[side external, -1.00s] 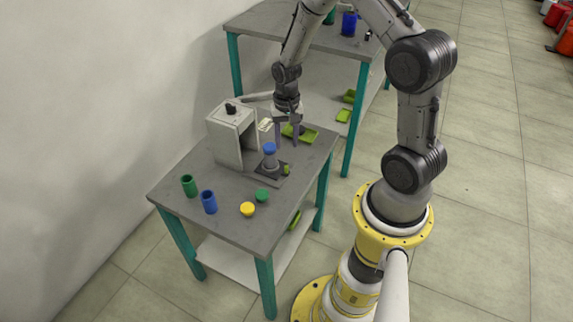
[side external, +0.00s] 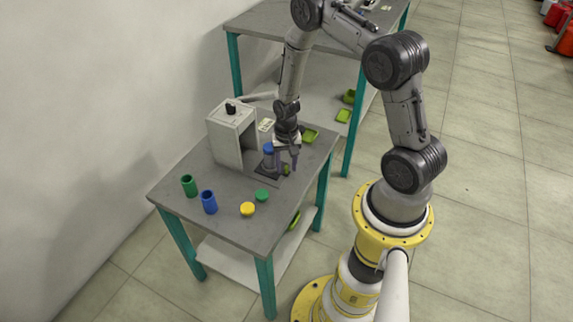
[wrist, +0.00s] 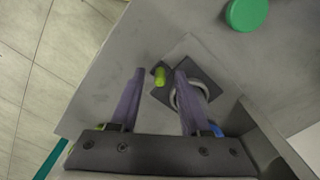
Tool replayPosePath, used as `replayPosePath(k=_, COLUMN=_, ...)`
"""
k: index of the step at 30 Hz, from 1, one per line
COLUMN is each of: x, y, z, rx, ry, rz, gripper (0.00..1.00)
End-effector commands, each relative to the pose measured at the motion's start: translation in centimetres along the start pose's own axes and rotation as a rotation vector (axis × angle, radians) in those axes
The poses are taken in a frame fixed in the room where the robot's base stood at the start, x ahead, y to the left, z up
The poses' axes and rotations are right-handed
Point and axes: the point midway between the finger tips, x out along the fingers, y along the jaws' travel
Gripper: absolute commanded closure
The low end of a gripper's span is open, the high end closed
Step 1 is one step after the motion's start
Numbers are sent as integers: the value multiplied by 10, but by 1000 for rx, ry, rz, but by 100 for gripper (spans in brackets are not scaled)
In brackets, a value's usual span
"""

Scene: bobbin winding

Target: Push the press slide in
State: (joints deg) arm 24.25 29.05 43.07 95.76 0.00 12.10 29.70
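The press (side external: 229,138) is a pale box frame with a black knob on top, standing on the grey table. Its slide is a dark plate (side external: 266,175) in front of the opening, also in the wrist view (wrist: 206,76). A blue-topped grey bobbin (side external: 268,148) stands upright on the plate. A small green handle (wrist: 159,77) sits at the plate's outer edge. My gripper (side external: 286,167) is low over that outer end. Its purple fingers are apart, with the handle between their tips in the wrist view (wrist: 160,72). I cannot tell whether either finger touches it.
A green cup (side external: 189,186), a blue cup (side external: 209,202), a yellow disc (side external: 247,209) and a green disc (side external: 262,195) stand on the near part of the table (side external: 225,228). A green tray (side external: 310,136) lies at the far right corner. A second table stands behind.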

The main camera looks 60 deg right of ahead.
Motion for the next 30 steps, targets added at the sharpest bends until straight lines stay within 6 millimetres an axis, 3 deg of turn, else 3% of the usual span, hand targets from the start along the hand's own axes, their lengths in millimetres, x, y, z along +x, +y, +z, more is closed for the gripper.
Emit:
replayPosePath(k=1, x=0, y=0, z=0, rx=0, ry=0, rz=0, gripper=61)
replayPosePath(k=8, x=0, y=0, z=0, rx=0, ry=0, rz=0, gripper=100)
replayPosePath(k=30, x=-1, y=0, z=0, rx=0, ry=-1, rz=0, gripper=100)
